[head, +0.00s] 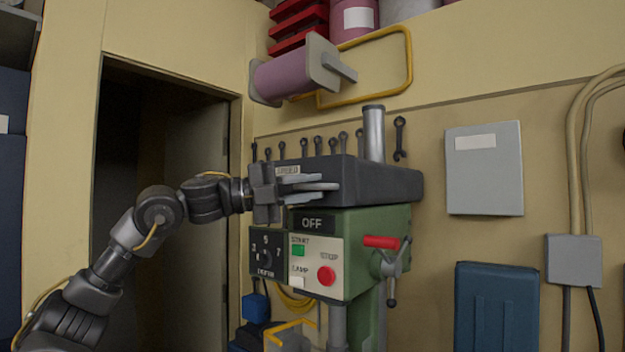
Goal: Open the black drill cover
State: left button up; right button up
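The black drill cover (385,184) is a dark flat box on top of the green drill press (382,228). It looks closed and level, with a small label on its front left. My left gripper (328,182) reaches in from the left. Its two light grey fingers lie across the cover's front left part and hide some of it. The fingers look close together, but I cannot tell whether they are apart, or whether they touch the cover. My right gripper is not in view.
A grey cylinder (374,134) rises behind the cover. Below are an OFF display (312,223), a red button (326,276) and a red-handled lever (382,242). A pink roll (288,77) on a bracket hangs above. Wrenches hang on the wall behind. A dark doorway opens at left.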

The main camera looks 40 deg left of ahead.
pick_arm(q)
jog(key=shift+w+d+r, duration=0.1)
jog(key=shift+w+d, duration=0.15)
jog(key=shift+d, duration=0.05)
jog(key=shift+w, duration=0.15)
grip_shut()
jog(key=shift+s, duration=0.2)
